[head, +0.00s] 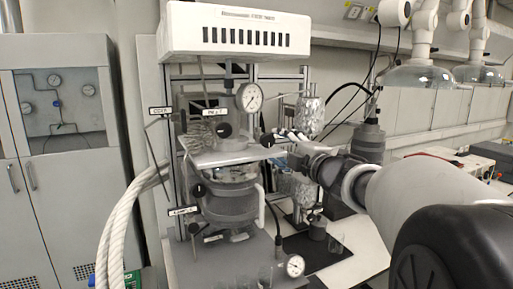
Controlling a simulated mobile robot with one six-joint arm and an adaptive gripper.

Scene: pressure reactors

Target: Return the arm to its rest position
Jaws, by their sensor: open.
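My arm (425,197) reaches in from the lower right toward the pressure reactor (225,200). My gripper (283,139) is at the arm's far end, at the right side of the reactor's upper plate, close to a black knob (267,140). It is small in the picture, but its jaws look open. I see nothing held in it. I cannot tell whether its fingers touch the knob or the plate. Part of the reactor frame behind the wrist is hidden.
A white control box (235,32) tops the reactor, with a pressure gauge (249,97) below it. Foil-wrapped vessels (310,116) stand close behind my gripper. Thick white hoses (118,225) hang at left. Lamp-like hoods (418,77) hang at upper right.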

